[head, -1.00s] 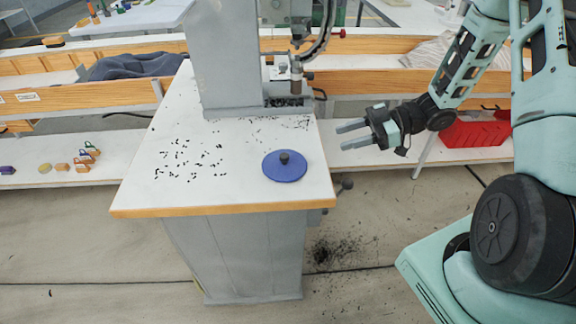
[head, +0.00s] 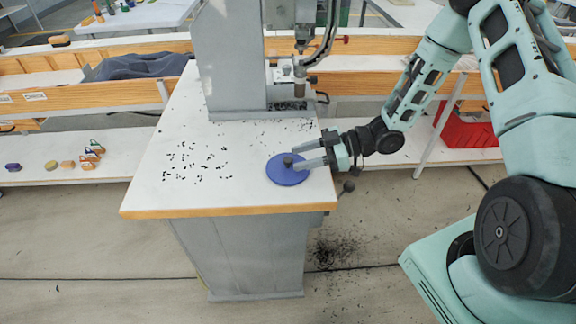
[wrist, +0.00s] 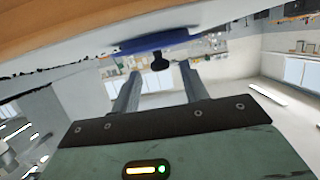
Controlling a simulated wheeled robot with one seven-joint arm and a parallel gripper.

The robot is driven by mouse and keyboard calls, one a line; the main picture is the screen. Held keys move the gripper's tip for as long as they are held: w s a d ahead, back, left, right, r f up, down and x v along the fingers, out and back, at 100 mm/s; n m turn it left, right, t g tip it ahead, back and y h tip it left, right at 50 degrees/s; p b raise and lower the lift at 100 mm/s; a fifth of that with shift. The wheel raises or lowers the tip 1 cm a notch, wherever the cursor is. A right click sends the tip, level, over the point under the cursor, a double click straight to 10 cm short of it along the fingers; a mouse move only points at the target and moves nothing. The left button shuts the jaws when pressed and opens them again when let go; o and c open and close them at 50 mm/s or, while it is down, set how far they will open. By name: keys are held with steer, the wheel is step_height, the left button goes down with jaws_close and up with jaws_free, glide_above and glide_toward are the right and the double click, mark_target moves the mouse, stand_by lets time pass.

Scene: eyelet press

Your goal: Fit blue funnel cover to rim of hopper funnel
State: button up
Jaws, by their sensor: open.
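The blue funnel cover (head: 283,175) is a flat round disc with a dark knob (head: 288,160) at its middle. It lies on the white top of the press table, near the right edge. In the wrist view the cover (wrist: 170,42) shows edge-on, with its knob (wrist: 160,62) between and just beyond the fingertips. My gripper (head: 302,155) is open and reaches in from the right at knob height, its fingers over the cover. It also shows in the wrist view (wrist: 160,75). I cannot make out the hopper funnel's rim for certain in these views.
The grey press (head: 232,60) stands at the back of the table (head: 160,195), its head hanging above. Small black eyelets (head: 195,162) are scattered left of the cover. A red bin (head: 465,132) sits on the low shelf at right. The front of the tabletop is clear.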

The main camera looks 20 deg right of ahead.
mark_target(289, 159)
steer(key=p+x, duration=0.1)
steer(key=x, duration=0.3)
steer(key=shift+a+r, duration=0.15)
jaws_close()
